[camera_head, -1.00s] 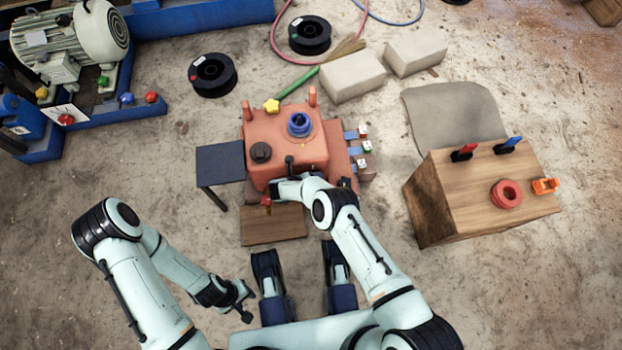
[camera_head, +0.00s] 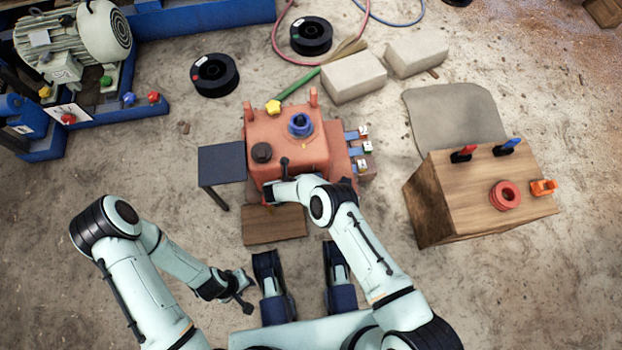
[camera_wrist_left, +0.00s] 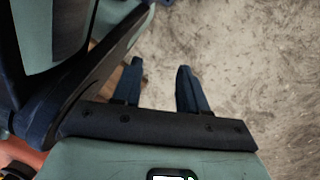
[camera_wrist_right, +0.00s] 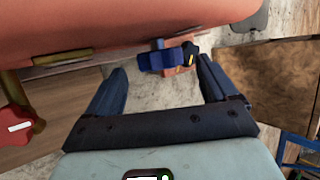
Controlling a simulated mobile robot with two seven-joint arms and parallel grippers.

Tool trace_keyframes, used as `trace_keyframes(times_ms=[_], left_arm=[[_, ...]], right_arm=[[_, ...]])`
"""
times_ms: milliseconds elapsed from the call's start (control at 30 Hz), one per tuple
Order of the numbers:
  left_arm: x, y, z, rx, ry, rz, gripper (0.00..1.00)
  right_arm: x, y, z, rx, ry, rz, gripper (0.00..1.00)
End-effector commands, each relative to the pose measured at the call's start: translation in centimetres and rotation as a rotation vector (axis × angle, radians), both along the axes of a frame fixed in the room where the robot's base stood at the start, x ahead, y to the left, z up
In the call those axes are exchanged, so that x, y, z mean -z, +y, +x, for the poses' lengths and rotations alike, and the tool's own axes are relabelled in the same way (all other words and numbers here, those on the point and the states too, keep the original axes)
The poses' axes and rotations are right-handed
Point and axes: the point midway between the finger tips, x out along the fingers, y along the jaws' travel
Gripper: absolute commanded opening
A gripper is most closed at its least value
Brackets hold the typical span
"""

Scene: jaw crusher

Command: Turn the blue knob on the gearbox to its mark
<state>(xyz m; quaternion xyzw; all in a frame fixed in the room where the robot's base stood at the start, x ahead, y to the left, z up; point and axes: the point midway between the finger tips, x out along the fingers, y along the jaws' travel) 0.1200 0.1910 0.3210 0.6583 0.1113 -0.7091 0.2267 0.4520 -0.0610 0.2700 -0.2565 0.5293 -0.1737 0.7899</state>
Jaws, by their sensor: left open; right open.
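The gearbox (camera_head: 284,158) is an orange-red housing in the middle of the head view. In the right wrist view a blue knob (camera_wrist_right: 153,62) with an orange part and a dark, yellow-marked part beside it sits below the gearbox's edge (camera_wrist_right: 130,35). My right gripper (camera_wrist_right: 160,72) is open, with the knob ahead between its fingertips; no contact shows. In the head view my right arm hides this knob. My left gripper (camera_head: 244,292) is open and empty, low in front of the gearbox; the left wrist view shows its spread fingers (camera_wrist_left: 159,68) over bare floor.
A blue ring-shaped part (camera_head: 300,124), black cap (camera_head: 261,152) and yellow knob (camera_head: 273,106) are on top of the gearbox. A red knob (camera_wrist_right: 14,122) is left of my right gripper. A wooden box (camera_head: 440,190) stands right, a dark plate (camera_head: 221,163) left.

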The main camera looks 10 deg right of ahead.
Motion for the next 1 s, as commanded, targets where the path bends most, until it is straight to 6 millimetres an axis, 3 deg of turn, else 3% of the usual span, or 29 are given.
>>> trace_keyframes(times_ms=[100, 400, 1000], left_arm=[[-1.8, -0.3, 2.4, 0.009, -0.078, 0.004, 0.43], [-4.7, -0.9, 6.1, 0.017, -0.204, 0.011, 0.43], [-5.2, -1.0, 6.9, 0.017, -0.232, 0.013, 0.43]], right_arm=[[-2.6, 1.7, -1.1, -0.003, 0.000, 0.002, 0.86], [-6.5, 4.7, -3.2, -0.002, 0.000, 0.003, 0.86], [-7.2, 5.3, -3.8, 0.000, 0.001, 0.002, 0.86]])
